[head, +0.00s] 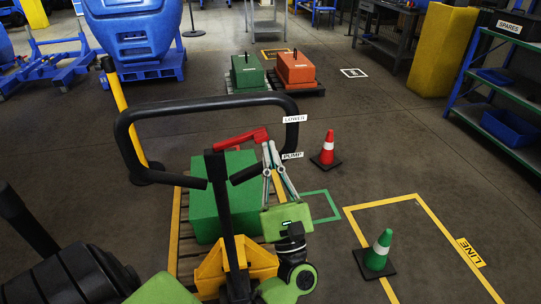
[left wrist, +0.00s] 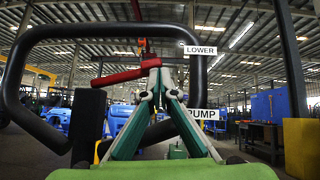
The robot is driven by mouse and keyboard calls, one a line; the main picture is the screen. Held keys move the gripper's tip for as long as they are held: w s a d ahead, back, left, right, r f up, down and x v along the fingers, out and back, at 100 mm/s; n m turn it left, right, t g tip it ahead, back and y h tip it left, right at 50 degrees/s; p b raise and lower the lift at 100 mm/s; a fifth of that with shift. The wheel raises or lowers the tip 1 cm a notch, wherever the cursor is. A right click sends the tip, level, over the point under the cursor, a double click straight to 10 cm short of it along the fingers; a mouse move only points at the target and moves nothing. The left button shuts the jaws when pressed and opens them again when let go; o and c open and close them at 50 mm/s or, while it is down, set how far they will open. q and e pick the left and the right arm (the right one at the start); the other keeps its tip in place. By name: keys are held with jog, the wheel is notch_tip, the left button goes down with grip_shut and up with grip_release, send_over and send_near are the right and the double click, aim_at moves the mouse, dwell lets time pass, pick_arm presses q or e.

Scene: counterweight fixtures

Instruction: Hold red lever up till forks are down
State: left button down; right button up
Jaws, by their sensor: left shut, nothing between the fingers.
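The red lever (head: 240,138) sits inside the black loop handle (head: 205,103) of a yellow pallet jack (head: 235,262). It points right and slightly up in the head view. My left gripper (head: 268,147) is shut and empty, its fingertips at the lever's right end. In the left wrist view, the fingertips (left wrist: 153,66) meet at the right end of the red lever (left wrist: 118,76); I cannot tell whether they touch it. The forks are hidden under a pallet with a green block (head: 222,190), so their height cannot be told. My right gripper is not in view.
The handle carries a LOWER tag (head: 292,119) and a PUMP tag (head: 292,156). A red cone (head: 327,150) and a green cone (head: 379,250) stand on the right. A yellow LINE outline (head: 425,240) marks clear floor. Green and orange weights stand behind.

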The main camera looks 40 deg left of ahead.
pick_arm(q)
jog(key=v, duration=1.2)
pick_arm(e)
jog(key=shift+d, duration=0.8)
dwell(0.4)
